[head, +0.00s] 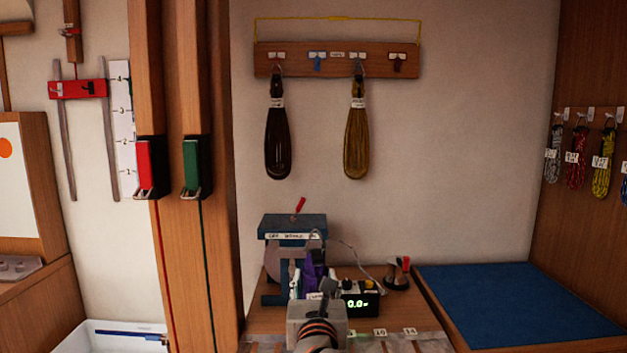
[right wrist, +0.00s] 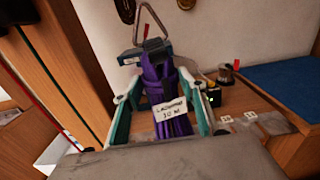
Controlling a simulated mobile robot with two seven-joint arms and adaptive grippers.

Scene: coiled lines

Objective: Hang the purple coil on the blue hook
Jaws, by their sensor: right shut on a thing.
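The purple coil (head: 313,272) is between the fingers of my right gripper (head: 312,284), low over the bench. In the right wrist view the purple coil (right wrist: 165,92) stands between the two teal fingers of my gripper (right wrist: 160,100), with a white label on it and a metal loop at its top. The blue hook (head: 318,63) is on the wooden rack (head: 337,70) on the wall and is empty. It is well above my gripper. My left gripper is not in view.
A dark coil (head: 278,135) and an olive coil (head: 356,140) hang on hooks either side of the blue hook. A blue-topped stand (head: 293,224) and a digital display (head: 359,304) are close to my gripper. A blue mat (head: 520,305) lies clear at right.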

